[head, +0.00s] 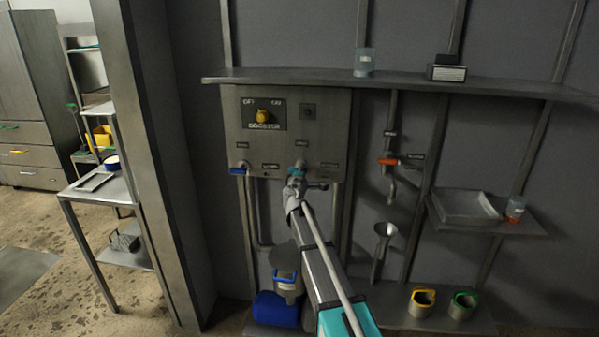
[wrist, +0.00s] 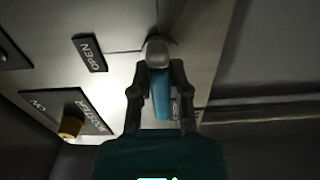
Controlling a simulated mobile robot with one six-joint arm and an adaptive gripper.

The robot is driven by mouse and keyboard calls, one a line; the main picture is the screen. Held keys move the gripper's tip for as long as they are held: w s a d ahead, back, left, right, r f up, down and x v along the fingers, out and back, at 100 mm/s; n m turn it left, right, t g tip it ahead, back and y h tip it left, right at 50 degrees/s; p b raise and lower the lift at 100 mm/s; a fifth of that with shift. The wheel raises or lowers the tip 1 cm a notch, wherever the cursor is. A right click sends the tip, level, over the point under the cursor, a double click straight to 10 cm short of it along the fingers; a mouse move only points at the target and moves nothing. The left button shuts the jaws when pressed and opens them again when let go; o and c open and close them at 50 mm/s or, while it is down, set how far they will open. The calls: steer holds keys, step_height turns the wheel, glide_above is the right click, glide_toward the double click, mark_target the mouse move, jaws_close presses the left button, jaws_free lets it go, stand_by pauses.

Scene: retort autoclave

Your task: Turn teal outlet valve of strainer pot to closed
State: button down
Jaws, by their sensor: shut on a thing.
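The teal outlet valve (head: 301,164) is on the lower middle of the steel wall panel. In the head view it is mostly hidden by my gripper (head: 296,180), which reaches up to it from below. In the wrist view the valve's teal handle (wrist: 160,95) runs down from a rounded grey hub (wrist: 158,52). My gripper (wrist: 161,78) has one finger on each side of the handle and is shut on it. An OPEN label (wrist: 89,53) is to the left of the handle. Another label behind the handle is partly hidden.
A yellow knob (head: 262,116) is above on the panel. A blue-handled valve (head: 238,170) is to the left and an orange-handled valve (head: 388,161) to the right. A long shelf (head: 300,77) juts out above. A grey pot (head: 288,287) and blue container (head: 274,311) are below.

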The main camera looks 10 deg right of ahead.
steer(key=c, duration=0.6)
jaws_free()
steer(key=shift+s, duration=0.1)
steer(key=v, duration=1.1)
steer(key=shift+s, duration=0.35)
steer(key=shift+a, duration=0.15)
